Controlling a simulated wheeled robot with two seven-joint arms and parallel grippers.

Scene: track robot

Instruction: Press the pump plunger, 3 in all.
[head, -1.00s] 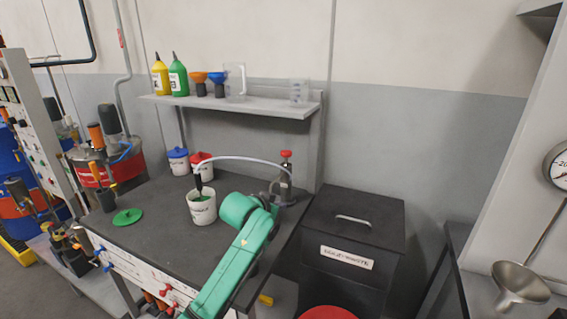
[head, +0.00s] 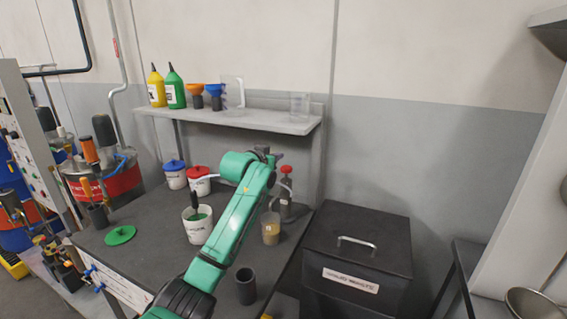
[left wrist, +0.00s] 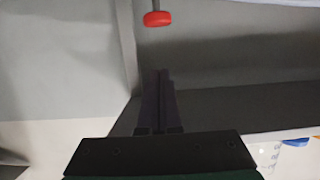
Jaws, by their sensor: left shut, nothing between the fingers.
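The pump (head: 285,199) stands at the right back of the dark bench, with its red plunger knob (head: 286,169) on top. The red knob also shows in the left wrist view (left wrist: 158,18), at the top and beyond the fingertips. My left gripper (head: 281,156) is at about the knob's height in the picture, just left of and above it; its fingers (left wrist: 163,72) are shut and empty, with a gap to the knob in the wrist view. A clear jug (head: 271,232) with brownish content stands by the pump. My right gripper is out of view.
A white bucket (head: 197,231) with green content stands left of my arm; a white hose is partly hidden. A dark cup (head: 246,288) stands in front. A shelf (head: 250,119) with bottles and funnels is behind. A black waste bin (head: 352,270) stands right.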

